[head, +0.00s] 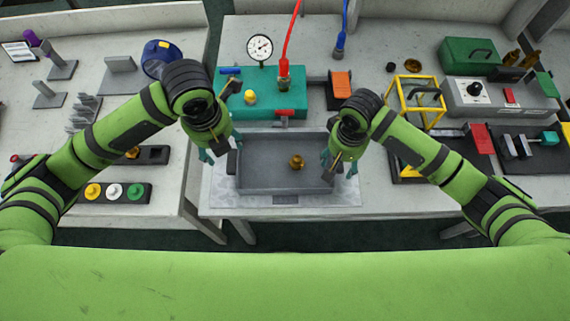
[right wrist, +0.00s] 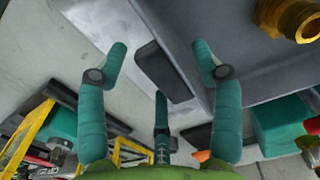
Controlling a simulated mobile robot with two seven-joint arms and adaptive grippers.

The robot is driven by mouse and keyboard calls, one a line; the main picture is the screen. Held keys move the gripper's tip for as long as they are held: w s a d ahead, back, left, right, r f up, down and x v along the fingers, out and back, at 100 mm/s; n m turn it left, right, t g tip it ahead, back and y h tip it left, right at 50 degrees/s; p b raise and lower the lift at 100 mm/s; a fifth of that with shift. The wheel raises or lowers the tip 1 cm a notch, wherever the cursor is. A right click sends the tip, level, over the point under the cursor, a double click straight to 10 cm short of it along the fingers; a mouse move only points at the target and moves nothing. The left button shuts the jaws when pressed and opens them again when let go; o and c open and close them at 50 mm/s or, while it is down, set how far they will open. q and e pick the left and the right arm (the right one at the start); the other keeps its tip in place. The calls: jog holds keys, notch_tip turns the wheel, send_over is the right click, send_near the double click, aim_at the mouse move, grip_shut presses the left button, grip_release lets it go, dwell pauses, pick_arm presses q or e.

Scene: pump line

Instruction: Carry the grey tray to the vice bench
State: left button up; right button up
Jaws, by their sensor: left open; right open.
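The grey tray (head: 262,184) sits on a light mat near the front edge of the middle table. A brass fitting (head: 297,162) lies inside it. My left gripper (head: 222,148) is open at the tray's left end, near a dark handle (head: 231,162). My right gripper (head: 339,165) is open at the right end. In the right wrist view, the dark handle (right wrist: 165,72) on the tray's side (right wrist: 205,22) shows between the spread teal fingers (right wrist: 160,52). I see no finger closed on it. My right gripper hides the right handle in the head view.
A teal pump block (head: 265,105) with gauge and red hose stands behind the tray. A yellow frame (head: 432,108) stands to the right, with a vice-like device on a black plate (head: 550,160) beyond. A gap separates the left table (head: 150,205).

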jog(key=shift+r, duration=0.3)
pick_arm(q)
jog(key=shift+s+r, duration=0.1)
jog(key=shift+r, duration=0.35)
pick_arm(e)
notch_tip(320, 180, up, 11)
jog(key=shift+r, duration=0.2)
pick_arm(q)
jog(key=shift+s+f, duration=0.1)
pick_arm(e)
jog(key=shift+s+f, duration=0.1)
